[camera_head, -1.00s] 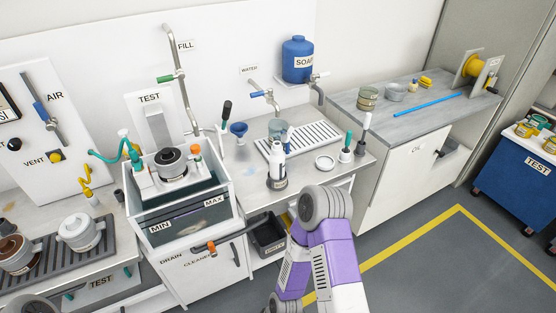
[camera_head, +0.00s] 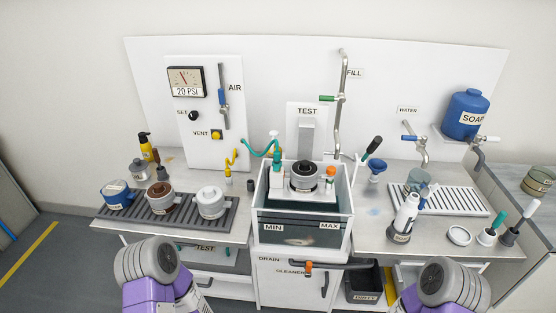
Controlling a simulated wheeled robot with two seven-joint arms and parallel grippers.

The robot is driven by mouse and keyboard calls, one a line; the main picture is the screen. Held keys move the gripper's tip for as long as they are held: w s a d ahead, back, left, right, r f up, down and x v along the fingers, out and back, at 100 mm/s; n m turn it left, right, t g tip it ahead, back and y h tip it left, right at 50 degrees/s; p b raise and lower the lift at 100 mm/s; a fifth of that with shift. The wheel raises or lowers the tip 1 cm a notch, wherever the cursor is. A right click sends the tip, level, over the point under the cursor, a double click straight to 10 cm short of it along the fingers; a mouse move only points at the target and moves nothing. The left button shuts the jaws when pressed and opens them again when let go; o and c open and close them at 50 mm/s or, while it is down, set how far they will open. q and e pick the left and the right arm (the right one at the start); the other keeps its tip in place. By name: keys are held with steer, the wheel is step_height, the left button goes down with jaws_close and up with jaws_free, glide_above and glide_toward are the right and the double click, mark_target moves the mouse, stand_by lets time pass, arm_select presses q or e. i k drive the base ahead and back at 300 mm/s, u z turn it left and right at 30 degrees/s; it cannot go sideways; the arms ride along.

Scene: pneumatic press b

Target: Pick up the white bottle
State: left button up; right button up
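A white bottle (camera_head: 406,212) stands on the right-hand worktop, right of the water tank. Its lower end sits in or behind a dark labelled holder (camera_head: 399,237); I cannot tell which. Only links of my two arms show, at the bottom left and bottom right. Both of my grippers are out of view.
The open water tank (camera_head: 345,222) stands left of the bottle. A white drain rack (camera_head: 465,201), a small white dish (camera_head: 459,236) and brushes in cups (camera_head: 488,236) are to its right. A grey tray (camera_head: 105,216) with several pots is at the left.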

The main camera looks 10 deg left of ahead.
mark_target(408, 211)
steer(key=u, duration=0.25)
steer(key=k, duration=0.35)
steer(key=z, duration=1.55)
steer(key=i, duration=0.75)
steer(key=u, duration=0.5)
steer(key=i, duration=0.65)
steer(key=u, duration=0.7)
